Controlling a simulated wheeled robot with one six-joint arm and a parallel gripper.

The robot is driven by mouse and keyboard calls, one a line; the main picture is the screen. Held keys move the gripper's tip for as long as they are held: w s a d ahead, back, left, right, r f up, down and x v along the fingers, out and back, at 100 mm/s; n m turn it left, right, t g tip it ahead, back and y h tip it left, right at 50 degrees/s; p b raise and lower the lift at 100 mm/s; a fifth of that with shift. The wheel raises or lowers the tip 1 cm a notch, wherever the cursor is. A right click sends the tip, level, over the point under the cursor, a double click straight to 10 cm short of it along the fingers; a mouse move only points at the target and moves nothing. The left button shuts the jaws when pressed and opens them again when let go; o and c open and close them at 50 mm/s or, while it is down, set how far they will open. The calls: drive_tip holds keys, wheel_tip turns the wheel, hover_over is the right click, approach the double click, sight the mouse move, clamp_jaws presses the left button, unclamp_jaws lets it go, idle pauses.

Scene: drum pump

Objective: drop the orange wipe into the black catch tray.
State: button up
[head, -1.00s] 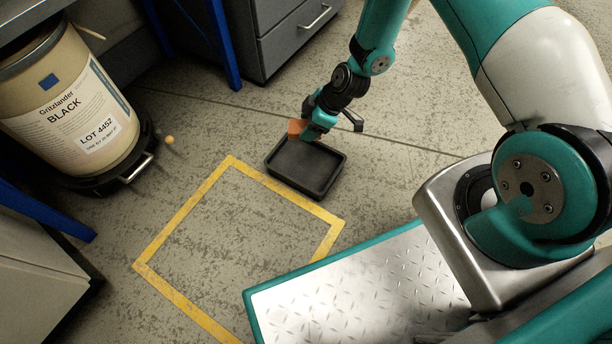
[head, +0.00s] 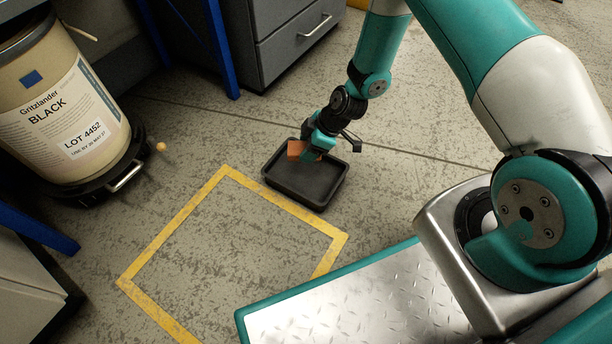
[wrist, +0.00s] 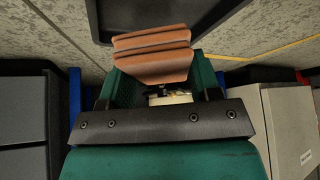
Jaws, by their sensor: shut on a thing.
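The orange wipe (head: 297,150) is a folded block, held in my gripper (head: 313,151). In the wrist view the wipe (wrist: 153,56) shows as stacked orange layers at the end of my gripper (wrist: 155,85). The black catch tray (head: 318,196) lies on the floor, a shallow rectangle with a raised rim. In the head view my gripper and the wipe overlap the tray's far side. The height of the wipe over the tray is hard to tell. In the wrist view part of the tray (wrist: 205,12) shows beyond the wipe.
A yellow floor outline (head: 178,222) lies left of and nearer than the tray. A labelled drum (head: 62,110) stands on a black base at the left, with a small orange ball (head: 161,147) beside it. A grey drawer cabinet (head: 290,40) stands behind. Floor around the tray is clear.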

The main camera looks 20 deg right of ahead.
drive_tip(key=o, duration=1)
drive_tip(key=shift+p+v, duration=4.7)
drive_tip(key=shift+v, duration=4.05)
drive_tip(key=shift+a, duration=0.1)
